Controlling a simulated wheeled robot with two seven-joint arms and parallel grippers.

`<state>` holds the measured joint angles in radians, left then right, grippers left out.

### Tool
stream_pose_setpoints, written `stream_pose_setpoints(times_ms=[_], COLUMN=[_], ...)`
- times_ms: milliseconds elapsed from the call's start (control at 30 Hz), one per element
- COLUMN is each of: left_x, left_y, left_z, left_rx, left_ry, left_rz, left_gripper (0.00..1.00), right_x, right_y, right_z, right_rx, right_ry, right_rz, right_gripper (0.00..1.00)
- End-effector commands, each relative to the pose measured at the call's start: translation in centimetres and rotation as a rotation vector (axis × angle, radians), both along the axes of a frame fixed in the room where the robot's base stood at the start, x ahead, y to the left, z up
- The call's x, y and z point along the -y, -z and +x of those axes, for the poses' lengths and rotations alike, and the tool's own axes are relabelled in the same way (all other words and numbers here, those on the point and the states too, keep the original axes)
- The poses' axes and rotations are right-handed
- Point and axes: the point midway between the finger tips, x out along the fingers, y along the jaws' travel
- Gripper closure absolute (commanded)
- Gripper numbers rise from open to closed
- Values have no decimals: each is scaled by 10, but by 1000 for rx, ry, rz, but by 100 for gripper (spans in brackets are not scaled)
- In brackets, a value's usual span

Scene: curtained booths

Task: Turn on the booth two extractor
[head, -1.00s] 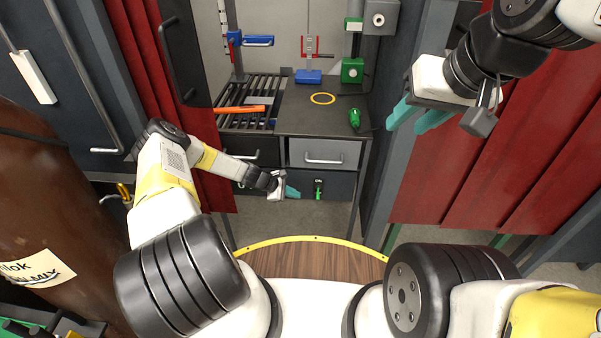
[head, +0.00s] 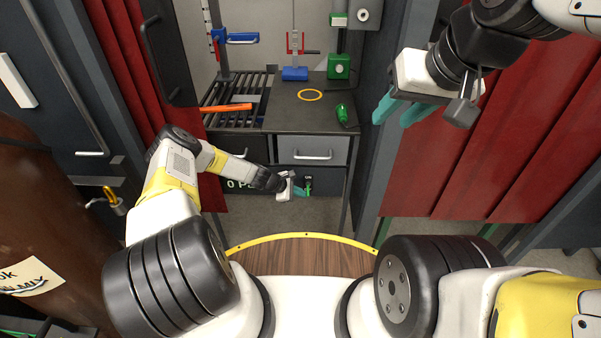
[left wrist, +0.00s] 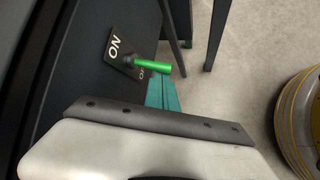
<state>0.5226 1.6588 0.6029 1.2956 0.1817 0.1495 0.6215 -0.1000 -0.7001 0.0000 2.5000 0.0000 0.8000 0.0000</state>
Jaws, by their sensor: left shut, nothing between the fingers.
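A switch with a green lever (head: 308,186) sits on the dark front panel under the booth bench, partly behind my left gripper (head: 301,191). In the left wrist view the green lever (left wrist: 150,66) sticks out from a dark plate (left wrist: 122,54) marked "ON", with a second, partly hidden label beyond. My left gripper's teal fingers (left wrist: 162,94) are shut and empty, right beside the lever; I cannot tell whether they touch it. My right gripper (head: 400,110) hangs at the upper right, its teal fingers apart and empty, far from the switch.
The bench (head: 285,118) carries a slatted grate, an orange-handled tool (head: 226,108), a yellow ring (head: 310,95) and a green tool (head: 342,114). Red curtains (head: 465,150) flank the booth. A brown cylinder (head: 40,215) stands at left. Bench legs stand near the switch.

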Motion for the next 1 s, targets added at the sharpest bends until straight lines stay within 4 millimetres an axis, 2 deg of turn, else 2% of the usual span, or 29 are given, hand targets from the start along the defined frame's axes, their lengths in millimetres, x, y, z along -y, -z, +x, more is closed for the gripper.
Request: stream_pose_setpoints(times_ms=[1000], left_x=[1], left_y=[-5], left_z=[-2], left_rx=[-118], left_ry=[3], left_rz=[0], left_gripper=[100], right_x=[0], right_y=[0], right_z=[0], right_rx=[0], right_ry=[0], right_rz=[0], right_gripper=[64])
